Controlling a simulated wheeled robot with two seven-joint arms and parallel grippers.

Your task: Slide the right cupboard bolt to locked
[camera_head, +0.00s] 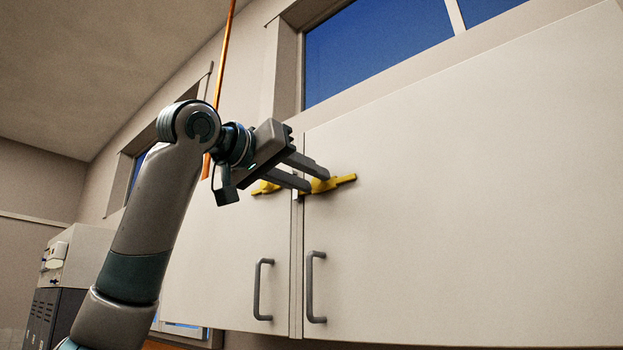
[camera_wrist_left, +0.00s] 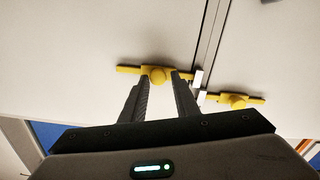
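The right cupboard bolt (camera_head: 342,180) is a yellow bar with a round knob, level on the right door near the door gap. In the left wrist view, which is turned over, this bolt (camera_wrist_left: 130,69) is the one at left, and its end lies close to a white bracket (camera_wrist_left: 198,77) by the gap. My left gripper (camera_head: 315,180) has its two fingers apart, one on each side of the knob. In the left wrist view its fingertips (camera_wrist_left: 161,77) straddle the knob; whether they touch it I cannot tell. My right gripper is out of view.
The left door's yellow bolt (camera_head: 265,187) is partly behind my gripper; it also shows in the left wrist view (camera_wrist_left: 238,101). Grey handles (camera_head: 315,287) and (camera_head: 262,290) stick out lower on both doors. An orange pole (camera_head: 222,65) stands behind my arm. The right door is otherwise bare.

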